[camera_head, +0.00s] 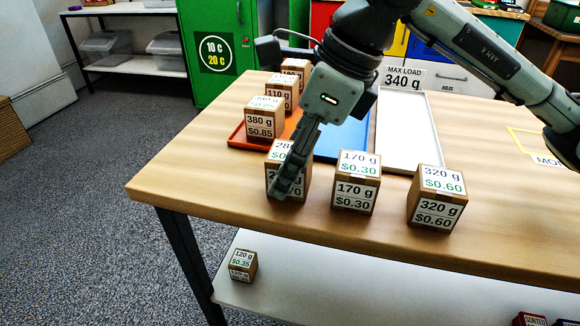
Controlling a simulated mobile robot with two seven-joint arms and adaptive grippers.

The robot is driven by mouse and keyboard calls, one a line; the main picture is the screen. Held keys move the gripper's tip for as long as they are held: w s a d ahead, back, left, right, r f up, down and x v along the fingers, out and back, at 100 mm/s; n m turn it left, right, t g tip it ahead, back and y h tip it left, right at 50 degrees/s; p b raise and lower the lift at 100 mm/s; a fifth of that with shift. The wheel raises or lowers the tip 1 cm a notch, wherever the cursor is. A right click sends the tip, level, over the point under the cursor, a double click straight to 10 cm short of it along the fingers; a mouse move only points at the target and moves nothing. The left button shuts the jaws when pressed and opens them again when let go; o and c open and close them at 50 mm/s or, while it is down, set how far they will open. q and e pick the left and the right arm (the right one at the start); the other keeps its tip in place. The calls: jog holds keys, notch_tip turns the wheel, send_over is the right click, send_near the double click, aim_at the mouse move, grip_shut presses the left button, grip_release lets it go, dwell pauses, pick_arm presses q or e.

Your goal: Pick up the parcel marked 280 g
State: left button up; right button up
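The parcel marked 280 g (274,160) is a brown box with white labels near the table's front left. Only part of its label shows, "28" on top, because my gripper covers the rest. My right gripper (284,189), on the arm from the upper right, points down at this parcel, its fingers overlapping the front and right of it. The fingers are seen nearly edge-on, so I cannot tell whether they are open, shut or touching the box. The parcel stands upright on the table. My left gripper is not in view.
A 170 g parcel (355,193) stands close on the right, then a 320 g parcel (436,208). Several parcels, including one marked 380 g (262,125), stand in the orange tray (240,141) behind. A blue tray (332,146) and a white tray (424,140) lie farther right.

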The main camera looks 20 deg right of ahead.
jog(key=c, duration=1.3)
jog(key=shift+o, duration=0.2)
